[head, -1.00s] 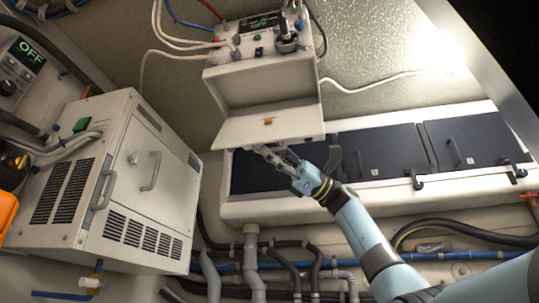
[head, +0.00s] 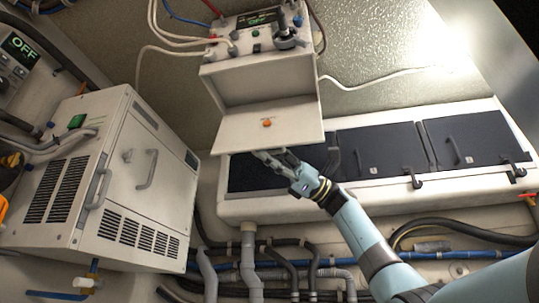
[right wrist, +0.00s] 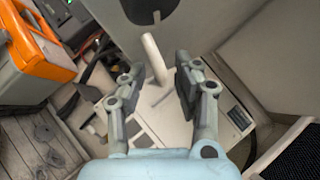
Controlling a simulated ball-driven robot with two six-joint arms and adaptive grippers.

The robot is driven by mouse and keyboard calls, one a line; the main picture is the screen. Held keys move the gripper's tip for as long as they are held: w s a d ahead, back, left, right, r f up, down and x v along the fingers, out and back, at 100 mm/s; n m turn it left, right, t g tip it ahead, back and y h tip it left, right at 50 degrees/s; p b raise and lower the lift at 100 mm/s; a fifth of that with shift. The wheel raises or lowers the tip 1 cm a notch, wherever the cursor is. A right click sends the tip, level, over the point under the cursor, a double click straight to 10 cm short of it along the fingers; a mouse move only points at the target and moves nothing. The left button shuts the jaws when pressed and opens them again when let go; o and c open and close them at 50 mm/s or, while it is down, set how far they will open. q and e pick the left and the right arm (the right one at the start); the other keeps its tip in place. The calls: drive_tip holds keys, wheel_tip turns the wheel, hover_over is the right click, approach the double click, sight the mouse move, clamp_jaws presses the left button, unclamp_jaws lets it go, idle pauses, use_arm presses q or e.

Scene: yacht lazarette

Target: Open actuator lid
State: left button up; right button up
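The actuator box (head: 255,75) is a pale box on the wall. Its lid (head: 240,128) is a flat pale flap with an orange knob (head: 267,124), tilted down from the box front, and the space above it is open. My right gripper (head: 268,156) is at the lid's lower edge in the head view; I cannot tell whether it touches. In the right wrist view its fingers (right wrist: 153,88) are apart, with a pale rod (right wrist: 154,58) showing between or beyond them. The rod's depth is unclear. My left gripper is not in view.
A pale vented cabinet (head: 120,185) with handles stands on the left. Dark-doored lockers (head: 385,150) run behind and right of my right gripper. Pipes and hoses (head: 290,265) run below. Cables rise around the box. An orange case (right wrist: 38,55) shows in the right wrist view.

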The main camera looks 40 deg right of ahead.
drive_tip(key=shift+d+f, duration=0.1)
drive_tip(key=shift+d, duration=0.05)
drive_tip(key=v, duration=1.1)
drive_tip(key=shift+d+f, duration=0.25)
drive_tip(key=shift+d, duration=0.05)
